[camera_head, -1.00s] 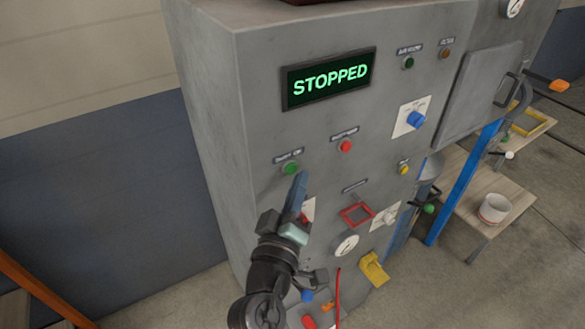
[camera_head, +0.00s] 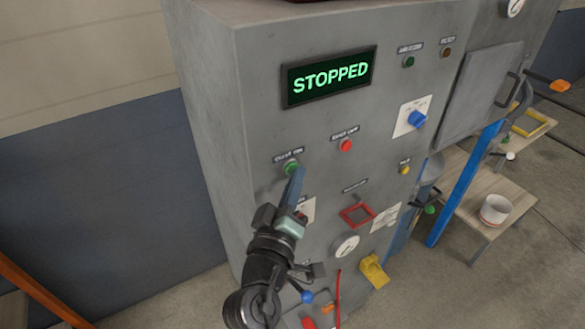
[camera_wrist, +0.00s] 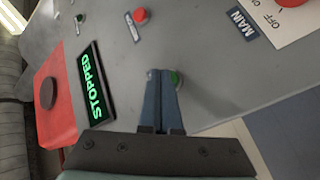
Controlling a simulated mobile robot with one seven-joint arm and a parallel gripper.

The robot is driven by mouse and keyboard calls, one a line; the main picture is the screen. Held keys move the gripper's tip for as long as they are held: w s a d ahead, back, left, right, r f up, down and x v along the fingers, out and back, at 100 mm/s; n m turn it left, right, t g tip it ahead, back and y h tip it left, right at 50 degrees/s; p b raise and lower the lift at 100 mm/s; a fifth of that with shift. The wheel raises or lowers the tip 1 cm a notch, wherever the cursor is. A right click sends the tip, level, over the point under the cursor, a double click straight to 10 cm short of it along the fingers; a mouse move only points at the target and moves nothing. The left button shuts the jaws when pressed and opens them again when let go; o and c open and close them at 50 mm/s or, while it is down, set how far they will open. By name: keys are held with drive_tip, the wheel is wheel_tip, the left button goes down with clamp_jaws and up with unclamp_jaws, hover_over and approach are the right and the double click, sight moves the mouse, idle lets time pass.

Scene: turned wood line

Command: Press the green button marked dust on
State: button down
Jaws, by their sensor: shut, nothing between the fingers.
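The green button (camera_head: 291,168) sits on the upper left of the grey cabinet front, under a small label too blurred to read surely. My gripper (camera_head: 298,173) is shut and empty, its blue fingers pointing up at the button. In the head view the fingertips overlap the button's lower right edge. In the wrist view the green button (camera_wrist: 175,78) shows just beyond the fingertips (camera_wrist: 160,76), partly hidden by them. I cannot tell whether the fingers touch it. The display (camera_head: 329,77) reads STOPPED in green letters.
A red button (camera_head: 346,146) is to the right of the green one. A blue knob (camera_head: 416,119), a yellow button (camera_head: 405,170), a red square frame (camera_head: 357,216) and a gauge (camera_head: 346,246) are on the same panel. A side table (camera_head: 480,205) stands at right.

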drive_tip(key=shift+w+a, duration=0.15)
idle(0.6)
drive_tip(key=shift+s+d, duration=0.45)
drive_tip(key=shift+s, duration=0.2)
drive_tip(key=shift+s+d+p, duration=0.45)
drive_tip(key=shift+s+d, duration=0.3)
drive_tip(key=shift+s, duration=0.25)
drive_tip(key=shift+s+d+p, duration=0.4)
drive_tip(key=shift+s+d, duration=0.35)
drive_tip(key=shift+s, duration=0.25)
